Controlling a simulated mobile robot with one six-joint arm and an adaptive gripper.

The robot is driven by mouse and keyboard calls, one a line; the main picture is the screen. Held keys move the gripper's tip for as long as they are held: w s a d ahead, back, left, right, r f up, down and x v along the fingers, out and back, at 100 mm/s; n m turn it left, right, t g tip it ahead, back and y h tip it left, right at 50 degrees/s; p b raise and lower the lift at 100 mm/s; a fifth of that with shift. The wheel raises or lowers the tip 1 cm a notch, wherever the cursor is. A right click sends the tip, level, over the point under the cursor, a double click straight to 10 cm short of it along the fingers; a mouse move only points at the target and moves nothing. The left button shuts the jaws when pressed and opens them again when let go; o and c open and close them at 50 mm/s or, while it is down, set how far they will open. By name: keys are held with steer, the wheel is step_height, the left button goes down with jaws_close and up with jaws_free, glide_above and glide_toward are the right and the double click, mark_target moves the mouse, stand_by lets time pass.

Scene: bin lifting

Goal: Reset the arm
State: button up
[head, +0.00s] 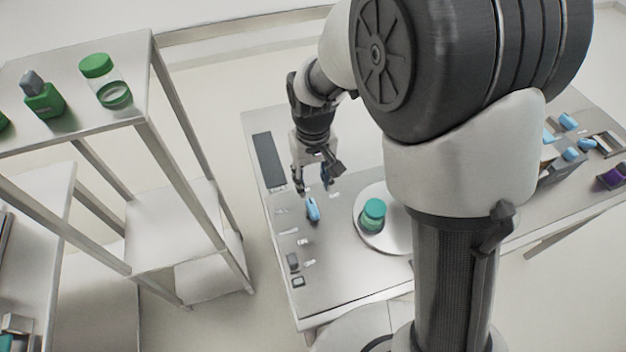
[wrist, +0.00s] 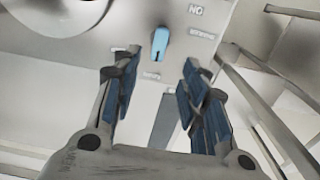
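My gripper (head: 313,180) is over the left part of the metal table (head: 340,270), pointing down, with nothing between its fingers. In the wrist view my gripper (wrist: 153,95) shows its two blue-padded fingers spread apart. A light blue lever or handle (head: 312,209) stands on the table top just in front of the gripper, apart from it. The same blue handle (wrist: 160,43) shows beyond the fingertips in the wrist view, with small printed labels around it. My arm hides the middle of the table.
Blue items and a purple item (head: 612,177) sit at the table's right end. Floor shows between shelf and table.

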steer(key=shift+r, duration=0.1)
steer(key=s+d+r+m+t, duration=0.1)
steer(key=s+d+r, duration=0.2)
steer(key=r, duration=0.3)
steer(key=s+d+r+t, duration=0.1)
steer(key=s+d+r, duration=0.25)
steer(key=r, duration=0.25)
steer(key=s+d+r+m+t, duration=0.1)
steer(key=s+d+r, duration=0.2)
steer(key=s, duration=0.3)
steer(key=s+d+r+m+t, duration=0.1)
steer(key=s+d+r, duration=0.2)
steer(key=s, duration=0.4)
steer(key=shift+t, duration=0.3)
steer(key=shift+s, duration=0.1)
